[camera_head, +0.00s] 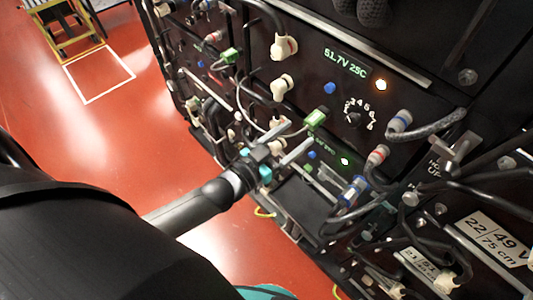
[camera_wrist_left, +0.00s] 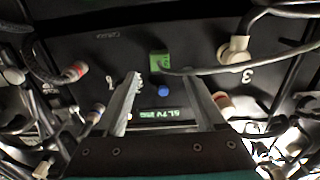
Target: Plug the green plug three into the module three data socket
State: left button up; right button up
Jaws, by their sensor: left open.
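A green plug (camera_head: 316,118) with a pale cable sits against the black module panel (camera_head: 320,85). It also shows in the left wrist view (camera_wrist_left: 160,61), beyond my fingers and roughly centred between them. I cannot tell how far it is seated, and any socket behind it is hidden. My left gripper (camera_head: 300,132) is open and empty, with its fingers pointing at the panel just short of this plug. A second green plug (camera_head: 231,55) is farther up the rack. My right gripper is not in view.
Cream elbow connectors (camera_head: 284,47) and loose cables stick out around the plug. A thick black cable with a grey-blue connector (camera_head: 400,121) is to the right. A blue knob (camera_wrist_left: 163,91) is near the plug. The red floor (camera_head: 110,125) at left is open.

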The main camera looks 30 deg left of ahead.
pick_arm(q)
jog(key=v, duration=0.8)
jog(key=shift+s, duration=0.25)
jog(key=shift+a+r, duration=0.1)
jog(key=shift+c, duration=0.4)
